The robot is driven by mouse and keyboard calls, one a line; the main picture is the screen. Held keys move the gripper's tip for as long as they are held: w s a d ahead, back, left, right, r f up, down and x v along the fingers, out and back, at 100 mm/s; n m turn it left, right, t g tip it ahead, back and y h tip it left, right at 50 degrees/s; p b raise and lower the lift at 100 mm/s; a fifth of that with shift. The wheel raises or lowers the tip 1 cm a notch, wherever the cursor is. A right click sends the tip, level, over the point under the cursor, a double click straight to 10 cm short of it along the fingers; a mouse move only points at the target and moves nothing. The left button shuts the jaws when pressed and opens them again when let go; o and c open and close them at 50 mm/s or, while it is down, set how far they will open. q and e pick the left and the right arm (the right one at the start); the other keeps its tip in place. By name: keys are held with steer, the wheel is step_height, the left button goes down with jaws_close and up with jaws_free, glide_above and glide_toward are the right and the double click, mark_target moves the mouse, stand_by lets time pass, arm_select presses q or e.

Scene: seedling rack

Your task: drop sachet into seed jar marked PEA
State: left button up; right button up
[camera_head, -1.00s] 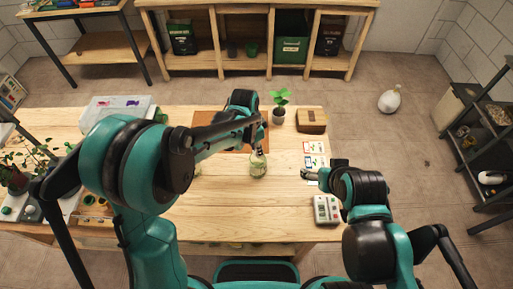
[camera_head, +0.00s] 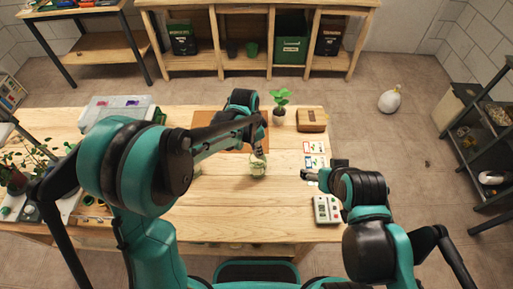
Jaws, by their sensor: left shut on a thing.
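A glass jar (camera_head: 258,168) with pale contents stands on the table right of the middle of my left arm; any label on it is too small to read. My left gripper (camera_head: 259,153) points down at the jar's mouth, its fingertips at or just above the rim. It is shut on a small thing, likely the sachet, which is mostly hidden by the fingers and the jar. Several flat printed packets (camera_head: 315,148) lie in a column on the right of the table. My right gripper (camera_head: 307,175) is beside the lowest packet; its fingers are too small to judge.
A potted seedling (camera_head: 279,107), a wooden box (camera_head: 312,121) and a brown mat (camera_head: 205,119) are at the table's back. A white device (camera_head: 326,210) lies near the front right. A clear-lidded tray (camera_head: 112,108) is at the left. The table's front middle is clear.

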arm_select(q)
steer(key=o, duration=0.8)
steer(key=shift+o, duration=0.2)
step_height(320, 180, up, 12)
steer(key=a, duration=0.2)
steer(key=s+a+f+n+t+b, duration=0.2)
steer(key=s+a+n+t, duration=0.1)
steer(key=s+a+n, duration=0.3)
steer(key=s+a+f+n+t+y+b, duration=0.1)
steer(key=s+a+f+n+t+b, duration=0.2)
steer(key=s+a+n, duration=0.3)
steer(key=s+a, duration=0.3)
steer(key=s, duration=0.1)
steer(key=shift+s+a+y+b, duration=0.25)
steer(key=shift+a+y+b, duration=0.05)
